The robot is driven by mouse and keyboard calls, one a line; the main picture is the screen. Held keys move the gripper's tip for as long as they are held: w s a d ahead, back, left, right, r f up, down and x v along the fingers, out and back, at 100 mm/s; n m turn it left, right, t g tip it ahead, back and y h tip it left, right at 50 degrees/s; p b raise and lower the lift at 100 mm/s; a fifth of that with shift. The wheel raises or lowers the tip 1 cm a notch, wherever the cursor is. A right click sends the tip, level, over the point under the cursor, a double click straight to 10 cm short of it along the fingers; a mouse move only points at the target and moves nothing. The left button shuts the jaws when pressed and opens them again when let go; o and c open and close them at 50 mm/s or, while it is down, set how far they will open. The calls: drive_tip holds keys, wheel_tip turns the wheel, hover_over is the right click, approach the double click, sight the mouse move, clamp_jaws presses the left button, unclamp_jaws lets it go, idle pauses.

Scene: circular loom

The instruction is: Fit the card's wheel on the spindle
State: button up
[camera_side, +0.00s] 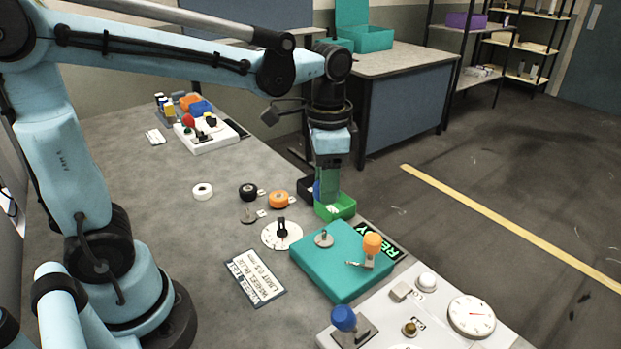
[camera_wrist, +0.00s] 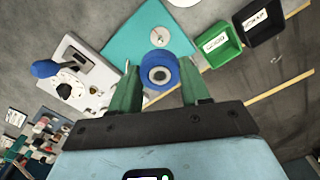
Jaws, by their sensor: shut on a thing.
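The card (camera_side: 255,277) lies on the table and appears to read "wheel blue".
Black (camera_side: 248,192), orange (camera_side: 279,199) and white (camera_side: 203,191) wheels lie on the table. An orange-knobbed lever (camera_side: 371,249) rises from the teal block near the spindle. Green (camera_wrist: 221,44) and black (camera_wrist: 264,20) bins stand alongside. A white panel (camera_side: 430,315) carries a dial and knobs.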

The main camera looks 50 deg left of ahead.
drive_tip(key=shift+f, duration=3.3)
drive_tip(key=shift+f, duration=1.85)
drive_tip(key=o, duration=1.2)
drive_tip(key=shift+o, duration=0.2)
wheel_tip(320, 180, up, 12)
